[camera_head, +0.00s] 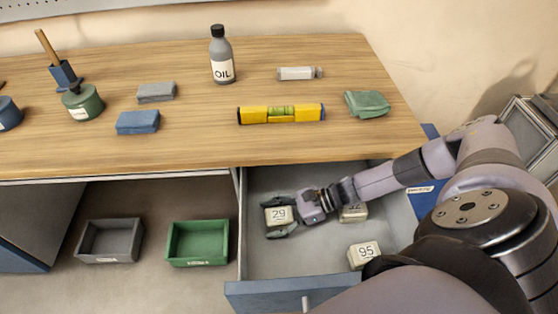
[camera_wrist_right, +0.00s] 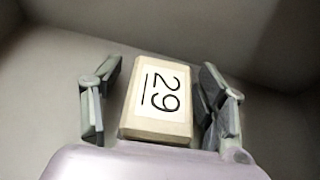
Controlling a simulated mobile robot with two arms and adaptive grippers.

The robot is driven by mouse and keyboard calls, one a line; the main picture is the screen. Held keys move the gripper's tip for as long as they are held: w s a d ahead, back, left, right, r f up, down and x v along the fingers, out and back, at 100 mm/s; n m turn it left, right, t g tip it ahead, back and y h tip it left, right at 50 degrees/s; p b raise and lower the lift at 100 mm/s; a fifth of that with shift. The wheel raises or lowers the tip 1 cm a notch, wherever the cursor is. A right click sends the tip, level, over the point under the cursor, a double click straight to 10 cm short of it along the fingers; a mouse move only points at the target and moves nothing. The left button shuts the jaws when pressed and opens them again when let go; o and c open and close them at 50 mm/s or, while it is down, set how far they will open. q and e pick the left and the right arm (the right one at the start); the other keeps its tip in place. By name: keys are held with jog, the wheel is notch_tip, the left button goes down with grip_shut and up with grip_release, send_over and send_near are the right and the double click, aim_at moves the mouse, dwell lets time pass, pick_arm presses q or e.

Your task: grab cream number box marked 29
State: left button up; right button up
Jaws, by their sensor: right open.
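The cream number box marked 29 (camera_head: 278,215) lies in the open drawer (camera_head: 300,262), towards its left side. It fills the middle of the right wrist view (camera_wrist_right: 158,100), its number turned sideways. My right gripper (camera_head: 279,217) is down in the drawer with its fingers on either side of the box. The fingers are open; the wrist view shows a clear gap at the left finger and a narrow one at the right finger (camera_wrist_right: 222,105). My left gripper is not in view.
A cream box marked 95 (camera_head: 364,254) lies nearer the drawer front. Another cream box (camera_head: 353,212) is partly hidden by my right arm. The wooden worktop (camera_head: 200,140) overhangs the drawer's back. Green (camera_head: 198,243) and grey (camera_head: 110,240) bins stand left of the drawer.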

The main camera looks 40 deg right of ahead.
jog(key=shift+c, duration=1.2)
jog(key=c, duration=1)
jog(key=shift+r, duration=0.1)
